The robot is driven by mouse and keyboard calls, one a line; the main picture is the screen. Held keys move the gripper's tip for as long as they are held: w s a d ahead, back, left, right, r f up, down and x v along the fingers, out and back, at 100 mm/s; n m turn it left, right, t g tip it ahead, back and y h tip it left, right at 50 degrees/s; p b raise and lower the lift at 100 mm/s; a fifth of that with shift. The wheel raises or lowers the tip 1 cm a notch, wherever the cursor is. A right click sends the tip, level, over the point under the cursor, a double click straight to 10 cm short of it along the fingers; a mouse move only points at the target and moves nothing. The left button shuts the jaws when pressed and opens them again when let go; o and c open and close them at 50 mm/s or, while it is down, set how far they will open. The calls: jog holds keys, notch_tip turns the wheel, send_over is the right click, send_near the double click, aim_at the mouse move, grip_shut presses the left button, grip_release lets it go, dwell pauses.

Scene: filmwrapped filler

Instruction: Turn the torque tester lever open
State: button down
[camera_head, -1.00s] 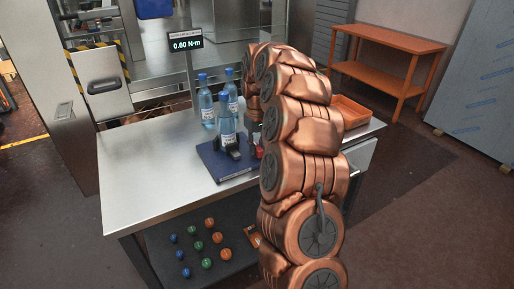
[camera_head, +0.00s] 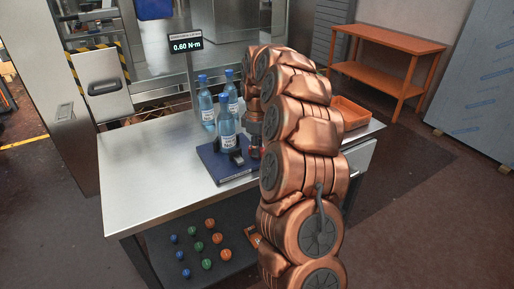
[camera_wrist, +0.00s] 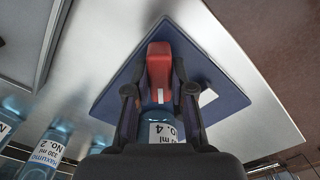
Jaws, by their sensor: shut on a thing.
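The torque tester has a dark blue base plate (camera_head: 232,173) on the steel bench, with a bottle (camera_head: 227,135) standing upright on it. Its red lever (camera_wrist: 159,66) shows in the wrist view between the fingers of my gripper (camera_wrist: 160,85). My gripper is shut on the lever. The label of a bottle marked No. 4 (camera_wrist: 162,133) shows below the lever, partly hidden by my gripper. In the head view my arm hides most of the lever. A black part (camera_head: 237,158) sits beside the bottle. The display (camera_head: 187,46) reads 0.60 N·m.
Two more bottles (camera_head: 206,108) (camera_head: 231,92) stand behind the tester. An orange tray (camera_head: 352,112) is at the bench's right end. The bench's left part (camera_head: 150,175) is clear. An orange table (camera_head: 390,62) stands behind.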

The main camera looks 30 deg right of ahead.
jog(key=shift+n, duration=0.3)
dwell(0.4)
jog(key=c, duration=1)
grip_release()
jog(key=shift+r, duration=0.1)
notch_tip(320, 180, up, 12)
